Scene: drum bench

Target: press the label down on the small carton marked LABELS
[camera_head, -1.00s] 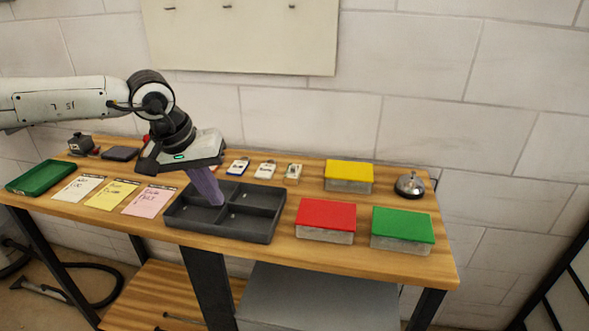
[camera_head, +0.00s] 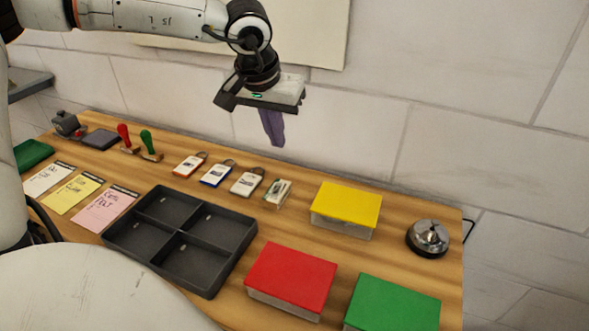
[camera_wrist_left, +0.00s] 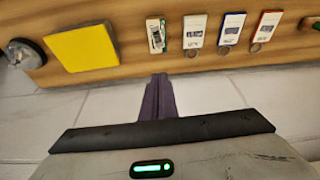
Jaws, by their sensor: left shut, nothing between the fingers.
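A small carton (camera_head: 278,192) with a white and greenish top stands at the right end of the row of tags on the bench. Its marking is too small to read. It also shows in the left wrist view (camera_wrist_left: 156,35), just beyond the fingertips. A pale patch lies on its top, but I cannot tell how flat the label sits. My left gripper (camera_head: 274,142) has purple fingers, shut and empty, pointing down in the air above the back of the bench. In the left wrist view its fingertips (camera_wrist_left: 159,80) are apart from the carton. My right gripper is out of view.
Tags with white (camera_head: 247,182), blue (camera_head: 216,174) and orange (camera_head: 188,165) edges lie left of the carton. A yellow-lidded box (camera_head: 346,206) and a bell (camera_head: 428,238) stand right. The black divided tray (camera_head: 205,241), red box (camera_head: 292,278) and green box (camera_head: 392,305) are in front.

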